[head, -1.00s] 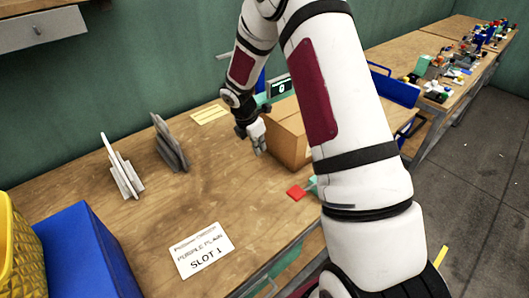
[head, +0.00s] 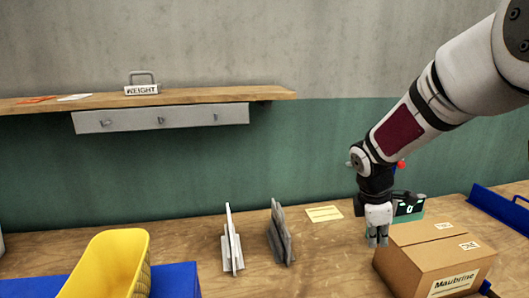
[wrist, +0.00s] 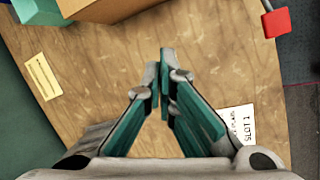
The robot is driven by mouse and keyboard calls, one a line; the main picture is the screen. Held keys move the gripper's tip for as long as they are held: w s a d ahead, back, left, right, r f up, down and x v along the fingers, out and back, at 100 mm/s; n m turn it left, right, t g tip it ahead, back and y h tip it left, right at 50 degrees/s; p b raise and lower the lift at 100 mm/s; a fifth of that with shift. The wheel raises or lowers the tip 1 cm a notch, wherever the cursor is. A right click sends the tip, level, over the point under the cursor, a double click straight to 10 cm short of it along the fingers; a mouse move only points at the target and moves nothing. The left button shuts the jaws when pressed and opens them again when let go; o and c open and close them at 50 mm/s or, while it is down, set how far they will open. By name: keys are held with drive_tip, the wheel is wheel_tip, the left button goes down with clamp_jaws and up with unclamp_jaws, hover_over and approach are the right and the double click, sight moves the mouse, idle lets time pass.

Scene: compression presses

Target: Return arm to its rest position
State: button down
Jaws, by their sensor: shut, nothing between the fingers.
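My gripper (head: 377,238) hangs pointing down over the wooden table in the head view, just left of the cardboard box (head: 437,285). My arm reaches in from the upper right, bent at the elbow. In the wrist view my gripper's fingertips (wrist: 160,88) are together with nothing between them. The bare tabletop (wrist: 200,60) lies below them. The fingers are empty.
Grey stands (head: 233,250) rise left of my gripper. A yellow bin (head: 105,265) is at the lower left. A green device (head: 410,207) stands behind the box. A shelf (head: 200,97) holds a weight (head: 142,89). A red block (wrist: 276,22) shows in the wrist view.

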drive_tip(key=s+a+r+m+t, duration=0.2)
drive_tip(key=s+a+r+m, duration=0.2)
drive_tip(key=s+r+m, duration=0.55)
drive_tip(key=s+a+r+m+y, duration=0.1)
drive_tip(key=s+a+m, duration=0.1)
drive_tip(key=s, duration=0.6)
drive_tip(key=s+a+r+m+t+y, duration=0.1)
drive_tip(key=s+m, duration=0.3)
drive_tip(key=s, duration=0.4)
drive_tip(key=shift+s+a+r+t+y, duration=0.3)
drive_tip(key=shift+a+r+y, duration=0.35)
drive_tip(key=shift+a, duration=0.2)
